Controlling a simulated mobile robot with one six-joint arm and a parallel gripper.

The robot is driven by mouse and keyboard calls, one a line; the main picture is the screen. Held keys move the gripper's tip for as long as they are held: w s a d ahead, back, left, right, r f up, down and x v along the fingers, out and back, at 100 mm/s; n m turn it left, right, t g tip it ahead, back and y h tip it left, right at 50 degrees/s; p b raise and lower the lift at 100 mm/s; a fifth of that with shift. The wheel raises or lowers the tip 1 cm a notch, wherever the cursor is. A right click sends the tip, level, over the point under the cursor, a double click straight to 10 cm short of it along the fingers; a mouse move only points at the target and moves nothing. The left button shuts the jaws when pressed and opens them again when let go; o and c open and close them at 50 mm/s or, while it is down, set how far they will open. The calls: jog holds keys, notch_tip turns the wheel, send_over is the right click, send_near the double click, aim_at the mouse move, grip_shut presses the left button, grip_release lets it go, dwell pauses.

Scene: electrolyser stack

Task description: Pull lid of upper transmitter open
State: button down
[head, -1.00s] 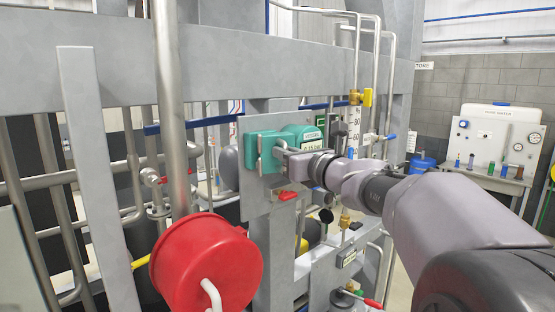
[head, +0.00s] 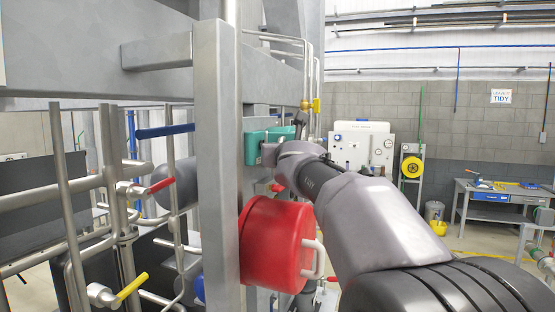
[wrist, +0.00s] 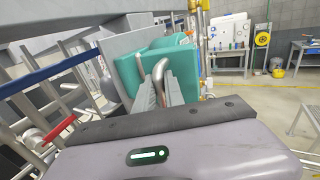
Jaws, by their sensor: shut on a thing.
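The upper transmitter is a teal box (head: 254,149) on a grey plate behind the upright beam in the head view. In the wrist view its teal lid (wrist: 129,76) lies just ahead, with a curved metal handle (wrist: 159,69) near my fingers. My gripper (wrist: 168,88) is shut on that handle. In the head view my gripper (head: 270,153) is at the right side of the teal box, partly hidden by my wrist.
A red drum (head: 275,243) with a white handle is close below my arm. A thick grey upright beam (head: 219,160) stands left of it. Pipes with a red-handled valve (head: 158,186) fill the left. Open floor lies right, before a workbench (head: 500,195).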

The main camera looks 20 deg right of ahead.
jog(key=shift+a+m+h+b, duration=0.2)
jog(key=shift+m+h+b, duration=0.1)
jog(key=shift+h+b, duration=0.15)
jog(key=shift+w+d+f+m+g+h+b, duration=0.1)
jog(key=shift+w+d+m+g+h+b, duration=0.1)
jog(key=shift+d+m+g+h+b, duration=0.35)
jog(key=shift+s+a+r+m+h, duration=0.15)
jog(key=shift+a+r+m+h, duration=0.1)
jog(key=shift+a+h, duration=0.3)
jog(key=c, duration=1.4)
grip_release()
jog(key=shift+f, duration=0.1)
jog(key=shift+c, duration=0.2)
jog(key=b+v, duration=0.2)
jog(key=v, duration=1)
